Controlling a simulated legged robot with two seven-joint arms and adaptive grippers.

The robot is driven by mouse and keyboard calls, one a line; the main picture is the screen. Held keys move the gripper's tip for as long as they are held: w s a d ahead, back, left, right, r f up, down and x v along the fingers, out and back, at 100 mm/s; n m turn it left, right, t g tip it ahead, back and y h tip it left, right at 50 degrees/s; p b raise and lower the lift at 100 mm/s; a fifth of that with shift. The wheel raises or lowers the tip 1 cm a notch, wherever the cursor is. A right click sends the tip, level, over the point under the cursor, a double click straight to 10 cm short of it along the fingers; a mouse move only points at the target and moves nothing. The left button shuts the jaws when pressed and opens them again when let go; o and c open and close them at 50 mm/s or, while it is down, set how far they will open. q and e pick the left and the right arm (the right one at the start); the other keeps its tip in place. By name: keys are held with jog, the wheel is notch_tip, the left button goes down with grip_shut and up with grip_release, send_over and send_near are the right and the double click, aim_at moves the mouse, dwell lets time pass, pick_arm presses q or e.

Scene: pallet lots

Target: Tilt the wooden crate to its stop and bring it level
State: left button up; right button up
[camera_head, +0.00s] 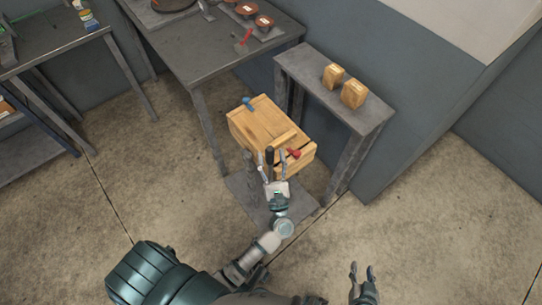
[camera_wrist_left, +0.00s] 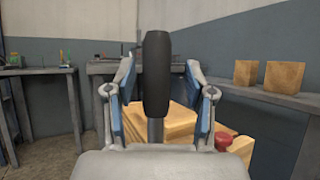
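The wooden crate (camera_head: 262,125) sits on a grey stand whose base plate (camera_head: 246,192) is on the floor. It looks about level, but from above I cannot tell exactly. It has a blue part (camera_head: 249,103) at its far left edge and a red knob (camera_head: 293,153) at its near right; the red knob also shows in the left wrist view (camera_wrist_left: 225,140). An upright lever with a black grip (camera_wrist_left: 157,75) stands before the crate. My left gripper (camera_head: 270,163) is open, its fingers on either side of the grip with gaps visible. My right gripper (camera_head: 362,272) is open and empty.
A narrow grey table (camera_head: 310,75) with two wooden blocks (camera_head: 343,86) stands right of the crate. A larger grey table (camera_head: 200,50) with tools is behind. Another table (camera_head: 45,50) stands at far left. The concrete floor around is clear.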

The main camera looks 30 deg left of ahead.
pick_arm(q)
jog(key=shift+d, duration=0.1)
jog(key=v, duration=1.2)
jog(key=shift+w+f, duration=0.1)
jog(key=shift+w, duration=0.05)
